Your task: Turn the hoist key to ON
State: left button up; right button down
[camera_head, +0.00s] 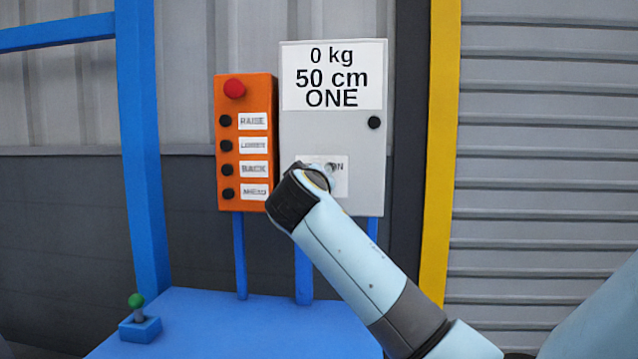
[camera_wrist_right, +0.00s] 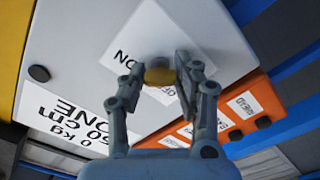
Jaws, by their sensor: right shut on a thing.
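The hoist key (camera_wrist_right: 160,76), a brass-yellow knob, sits on the grey control box (camera_head: 330,135). Its label (camera_wrist_right: 190,35) carries ON and a partly covered OFF. My right gripper (camera_wrist_right: 160,66) is shut on the key, with one finger on each side, as the right wrist view shows. In the head view my right wrist covers the key and much of its label (camera_head: 341,186), so the key's pointing direction is unclear. My left gripper is out of view.
An orange pendant panel (camera_head: 228,178) with a red button (camera_head: 234,89) and several black buttons is left of the box. The box's display (camera_head: 333,75) reads 0 kg, 50 cm, ONE. A green-knobbed lever (camera_head: 136,301) stands on the blue table (camera_head: 230,325).

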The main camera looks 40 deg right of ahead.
jog(key=shift+f, duration=0.15)
jog(key=c, duration=1)
grip_release()
jog(key=shift+o, duration=0.2)
jog(key=v, duration=1.2)
jog(key=shift+a, duration=0.1)
